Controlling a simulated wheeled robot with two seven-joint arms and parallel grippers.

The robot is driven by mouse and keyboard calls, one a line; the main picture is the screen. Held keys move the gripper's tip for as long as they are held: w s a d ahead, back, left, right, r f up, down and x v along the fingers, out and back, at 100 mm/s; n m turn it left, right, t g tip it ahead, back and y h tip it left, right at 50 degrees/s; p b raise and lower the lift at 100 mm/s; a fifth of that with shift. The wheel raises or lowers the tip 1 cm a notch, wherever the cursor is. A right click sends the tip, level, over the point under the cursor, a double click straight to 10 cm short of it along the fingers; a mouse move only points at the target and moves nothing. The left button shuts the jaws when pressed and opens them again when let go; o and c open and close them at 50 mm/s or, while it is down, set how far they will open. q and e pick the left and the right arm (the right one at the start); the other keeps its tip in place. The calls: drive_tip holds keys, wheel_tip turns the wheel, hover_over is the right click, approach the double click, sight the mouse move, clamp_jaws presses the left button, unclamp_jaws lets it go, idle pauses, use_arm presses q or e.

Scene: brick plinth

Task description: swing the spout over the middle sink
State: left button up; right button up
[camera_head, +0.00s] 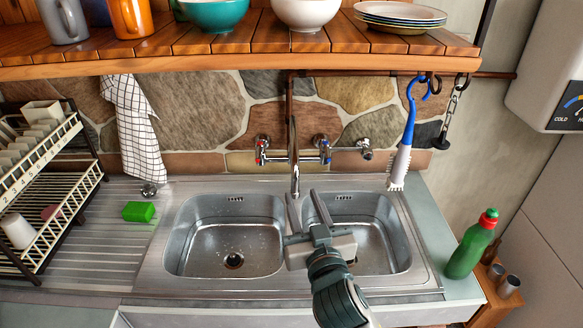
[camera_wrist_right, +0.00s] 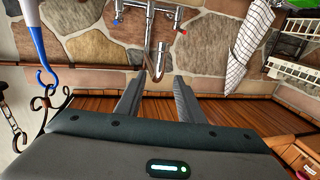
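The chrome spout (camera_head: 294,160) of the wall tap (camera_head: 275,153) points down and forward, its end near the divider between two steel basins. The left basin (camera_head: 205,240) and right basin (camera_head: 385,235) show; no third basin is in view. My right gripper (camera_head: 303,196) is open and empty, its fingers on either side of the gap just below the spout's end. In the right wrist view the spout (camera_wrist_right: 161,58) appears between the open fingertips (camera_wrist_right: 161,76); I cannot tell whether either finger touches it. My left gripper is not in view.
A wooden shelf (camera_head: 240,62) with bowls, mugs and plates overhangs the tap. A blue-handled brush (camera_head: 401,150) hangs at the right. A dish rack (camera_head: 60,200) stands left, a green sponge (camera_head: 139,211) beside it. A green bottle (camera_head: 472,245) stands at the right.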

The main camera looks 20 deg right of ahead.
sight(293, 172)
drive_tip(key=w+p, duration=0.1)
drive_tip(key=w, duration=0.2)
drive_tip(key=w+p, duration=0.1)
drive_tip(key=w, duration=0.2)
drive_tip(key=w+d+p, duration=0.1)
drive_tip(key=w, duration=0.3)
drive_tip(key=shift+w+r+p, duration=0.1)
drive_tip(key=shift+r+p, duration=0.05)
drive_tip(key=shift+p, duration=0.2)
drive_tip(key=shift+w, duration=0.85)
drive_tip(key=shift+c, duration=0.4)
clamp_jaws()
